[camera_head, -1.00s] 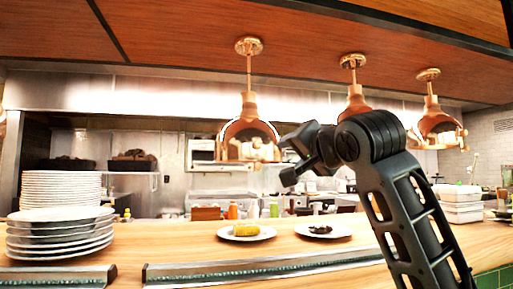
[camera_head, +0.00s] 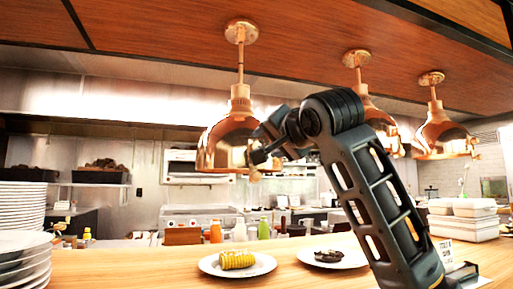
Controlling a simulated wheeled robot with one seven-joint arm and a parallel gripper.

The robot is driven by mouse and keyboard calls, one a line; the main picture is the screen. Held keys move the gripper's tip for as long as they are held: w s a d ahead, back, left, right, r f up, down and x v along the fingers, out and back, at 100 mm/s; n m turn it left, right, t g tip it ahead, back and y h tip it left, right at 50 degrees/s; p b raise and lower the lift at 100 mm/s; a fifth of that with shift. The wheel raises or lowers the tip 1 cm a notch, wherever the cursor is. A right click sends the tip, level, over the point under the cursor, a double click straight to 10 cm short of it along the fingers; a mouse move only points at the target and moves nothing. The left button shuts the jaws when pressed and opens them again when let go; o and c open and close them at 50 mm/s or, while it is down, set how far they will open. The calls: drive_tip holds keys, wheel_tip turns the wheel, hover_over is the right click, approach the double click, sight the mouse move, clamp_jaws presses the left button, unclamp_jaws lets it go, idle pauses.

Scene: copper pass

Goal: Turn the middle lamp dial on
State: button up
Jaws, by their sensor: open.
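Three copper lamps hang from the wooden ceiling: a left lamp (camera_head: 222,143), a middle lamp (camera_head: 367,101) and a right lamp (camera_head: 440,136). My arm covers most of the middle lamp's shade. My gripper (camera_head: 257,146) is raised and open, in front of the right side of the left lamp in the picture. I cannot tell whether it touches that lamp. A small round tan piece (camera_head: 254,176) shows just below the gripper tips; whether it is a dial is unclear. No dial can be made out clearly on the other lamps.
A wooden counter (camera_head: 130,268) runs below the lamps. On it stand a plate with corn (camera_head: 237,260), a plate with dark food (camera_head: 328,256), stacked plates (camera_head: 22,208) at left and white containers (camera_head: 465,222) at right. Bottles stand behind.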

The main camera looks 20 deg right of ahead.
sight(257, 146)
drive_tip(key=shift+w+a, duration=0.1)
drive_tip(key=shift+w, duration=3.05)
drive_tip(key=shift+c, duration=0.5)
clamp_jaws()
